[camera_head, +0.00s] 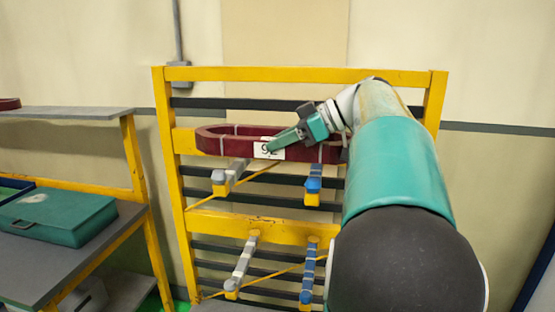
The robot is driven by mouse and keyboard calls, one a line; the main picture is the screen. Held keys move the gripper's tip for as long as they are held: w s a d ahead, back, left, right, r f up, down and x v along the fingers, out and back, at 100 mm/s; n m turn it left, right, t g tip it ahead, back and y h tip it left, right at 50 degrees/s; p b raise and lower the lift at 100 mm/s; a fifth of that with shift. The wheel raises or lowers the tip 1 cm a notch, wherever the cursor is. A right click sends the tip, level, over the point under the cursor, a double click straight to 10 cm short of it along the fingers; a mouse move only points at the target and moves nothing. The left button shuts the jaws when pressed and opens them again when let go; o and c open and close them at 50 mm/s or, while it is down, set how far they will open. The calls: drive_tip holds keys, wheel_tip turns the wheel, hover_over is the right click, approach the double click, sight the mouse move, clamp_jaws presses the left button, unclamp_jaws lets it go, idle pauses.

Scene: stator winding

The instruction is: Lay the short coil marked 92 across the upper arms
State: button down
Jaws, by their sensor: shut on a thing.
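The short coil (218,145) is a dark red elongated loop with a white label that shows a 9; the rest of the number is hidden by my gripper. My gripper (272,146) is shut on the coil's near side at the label. The coil is level and lies just above the two upper arms of the yellow rack. The left upper arm (229,177) is grey and the right upper arm (314,184) is blue, both with yellow tips. I cannot tell whether the coil touches them. My arm covers the coil's right end.
The yellow rack (174,150) stands against the wall. Two lower arms, grey (242,266) and blue (309,272), are empty. On the left is a bench (50,262) with a green case (58,217) and a shelf (62,113) above.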

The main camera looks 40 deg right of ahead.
sight(279, 159)
drive_tip(key=shift+w+d+f, duration=0.3)
drive_tip(key=shift+w+f, duration=0.25)
drive_tip(key=shift+f, duration=0.15)
drive_tip(key=shift+w+d+f, duration=0.1)
drive_tip(key=shift+w+f, duration=0.05)
drive_tip(key=shift+f, duration=0.75)
drive_tip(key=shift+w+f, duration=0.1)
drive_tip(key=shift+f, duration=0.8)
drive_tip(key=shift+f, duration=0.1)
drive_tip(key=c, duration=1.2)
unclamp_jaws()
drive_tip(key=shift+f, duration=0.1)
drive_tip(key=shift+r, duration=0.2)
drive_tip(key=v, duration=1.2)
